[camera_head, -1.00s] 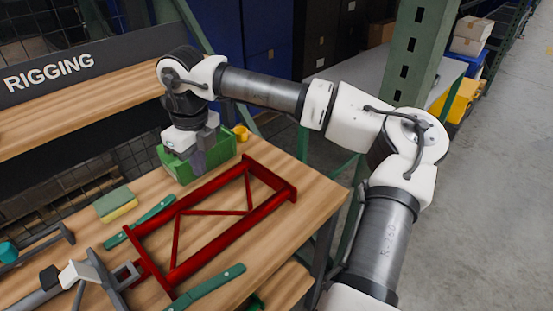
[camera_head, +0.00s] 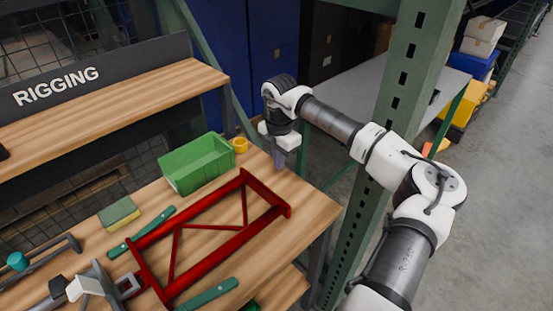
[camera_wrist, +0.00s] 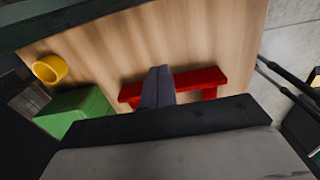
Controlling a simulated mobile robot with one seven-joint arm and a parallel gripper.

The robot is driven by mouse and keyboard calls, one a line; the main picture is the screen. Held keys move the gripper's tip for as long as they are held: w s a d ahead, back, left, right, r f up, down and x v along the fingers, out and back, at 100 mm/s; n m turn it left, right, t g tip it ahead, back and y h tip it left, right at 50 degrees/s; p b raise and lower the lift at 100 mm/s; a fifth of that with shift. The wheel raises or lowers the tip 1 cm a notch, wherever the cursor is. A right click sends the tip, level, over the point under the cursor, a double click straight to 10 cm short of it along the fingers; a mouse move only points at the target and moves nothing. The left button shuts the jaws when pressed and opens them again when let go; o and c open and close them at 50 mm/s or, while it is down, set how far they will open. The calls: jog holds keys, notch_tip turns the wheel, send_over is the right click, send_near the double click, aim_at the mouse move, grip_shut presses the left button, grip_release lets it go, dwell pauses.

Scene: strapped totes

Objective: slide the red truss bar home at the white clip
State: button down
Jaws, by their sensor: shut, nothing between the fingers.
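The red truss bar (camera_head: 215,255), an open frame with inner diagonals, lies flat on the wooden bench. Its near left end is beside a grey bracket (camera_head: 105,285) carrying a white piece (camera_head: 85,283), which looks like the white clip. I cannot tell whether the bar is fully seated there. My gripper (camera_head: 279,163) points down beyond the bar's far end, near the bench's back right edge. In the wrist view my gripper (camera_wrist: 157,72) has its fingers together and empty, partly hiding the red end member (camera_wrist: 203,79). Contact with it is unclear.
A green bin (camera_head: 197,165) and a yellow cup (camera_head: 240,145) stand behind the bar. Green-handled tools (camera_head: 210,295) lie along its sides, and a sponge (camera_head: 119,213) lies to the left. A green rack post (camera_head: 395,130) rises beyond the bench's right edge.

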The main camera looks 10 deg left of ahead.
aim_at(279, 186)
notch_tip(279, 186, down, 7)
jog(key=shift+f+p, duration=0.1)
jog(key=shift+p, duration=1)
jog(key=shift+s+a+p, duration=0.7)
jog(key=shift+s+a, duration=0.15)
jog(key=shift+s, duration=0.2)
jog(key=shift+s+a, duration=0.4)
jog(key=shift+s, duration=0.1)
